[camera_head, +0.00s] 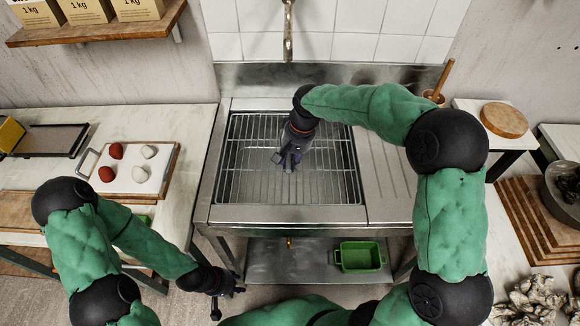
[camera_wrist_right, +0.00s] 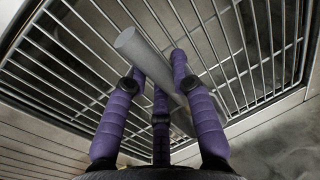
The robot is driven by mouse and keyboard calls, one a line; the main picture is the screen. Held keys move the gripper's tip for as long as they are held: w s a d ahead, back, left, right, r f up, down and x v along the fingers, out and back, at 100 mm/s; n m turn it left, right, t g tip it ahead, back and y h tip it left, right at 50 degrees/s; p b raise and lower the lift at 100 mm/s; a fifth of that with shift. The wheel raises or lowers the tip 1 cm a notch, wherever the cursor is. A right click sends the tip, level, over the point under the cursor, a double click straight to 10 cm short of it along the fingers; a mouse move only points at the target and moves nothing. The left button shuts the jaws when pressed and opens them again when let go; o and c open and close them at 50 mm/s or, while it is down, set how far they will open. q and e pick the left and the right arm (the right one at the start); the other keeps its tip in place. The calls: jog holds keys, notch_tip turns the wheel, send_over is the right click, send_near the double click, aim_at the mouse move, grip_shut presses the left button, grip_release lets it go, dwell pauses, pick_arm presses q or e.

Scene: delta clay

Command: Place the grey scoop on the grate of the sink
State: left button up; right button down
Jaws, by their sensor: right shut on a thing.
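The grey scoop (camera_wrist_right: 140,48) shows in the right wrist view as a pale grey cylinder, tilted across the fingers. My right gripper (camera_head: 288,160) is over the middle of the sink grate, and its purple fingers (camera_wrist_right: 163,95) are shut on the scoop. The grate (camera_head: 237,165) is a metal wire rack set in the steel sink (camera_head: 285,213). In the head view the scoop is hidden by the gripper. I cannot tell whether the scoop touches the grate. My left gripper (camera_head: 228,297) is low in front of the sink, its fingers spread and empty.
A tap (camera_head: 288,35) hangs over the back of the sink. A steel drainboard (camera_head: 388,180) lies right of the grate. A white tray (camera_head: 125,185) with red and white lumps is on the left table. A green bin (camera_head: 360,257) sits on the shelf below.

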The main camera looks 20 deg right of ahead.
jog(key=shift+w+f+b, duration=0.15)
jog(key=shift+f+b, duration=0.15)
jog(key=shift+f, duration=0.65)
jog(key=shift+w+f+b, duration=0.15)
jog(key=shift+f+b, duration=0.15)
jog(key=shift+f, duration=0.6)
jog(key=shift+f, duration=0.15)
jog(key=c, duration=1)
grip_release()
jog(key=shift+c, duration=0.2)
notch_tip(320, 180, up, 12)
jog(key=d+p, duration=0.2)
jog(key=p, duration=0.2)
jog(key=shift+s, duration=0.35)
